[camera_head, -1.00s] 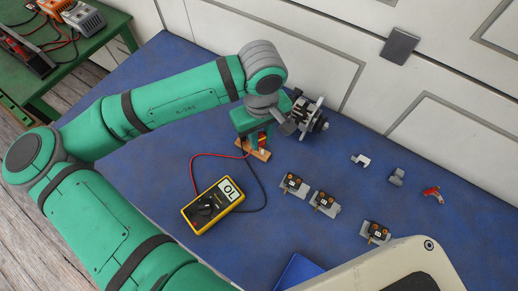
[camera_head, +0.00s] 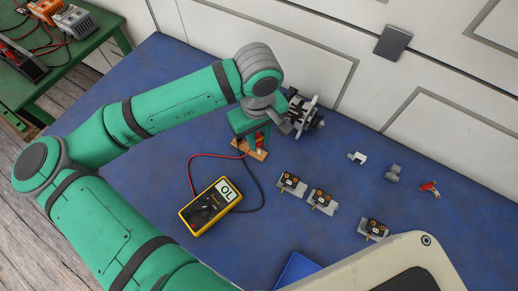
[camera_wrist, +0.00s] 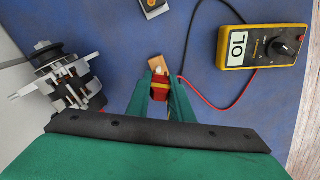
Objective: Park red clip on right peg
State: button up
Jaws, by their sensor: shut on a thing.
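My gripper (camera_head: 256,143) is low over a small wooden block (camera_head: 262,156) on the blue bench. In the wrist view its two green fingers (camera_wrist: 160,92) are shut on the red clip (camera_wrist: 159,94), which shows a yellow part. The clip is at the near side of the wooden block (camera_wrist: 155,63) in that view. The pegs are hidden or too small to tell apart, and I cannot tell whether the clip touches one. The yellow multimeter (camera_head: 210,206) reads OL, with red and black leads running toward the block.
An alternator (camera_head: 304,112) stands right beside my gripper, at the left in the wrist view (camera_wrist: 68,78). Several small parts (camera_head: 321,200) lie to the right, with a red-and-grey piece (camera_head: 430,189) farther right. A blue tray (camera_head: 296,270) is at the front.

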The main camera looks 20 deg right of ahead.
jog(key=shift+d, duration=0.1)
jog(key=shift+s+d+f, duration=0.1)
jog(key=shift+f, duration=1.05)
jog(key=o, duration=0.8)
jog(key=shift+o, duration=0.2)
jog(key=shift+r, duration=0.1)
jog(key=shift+r, duration=4.15)
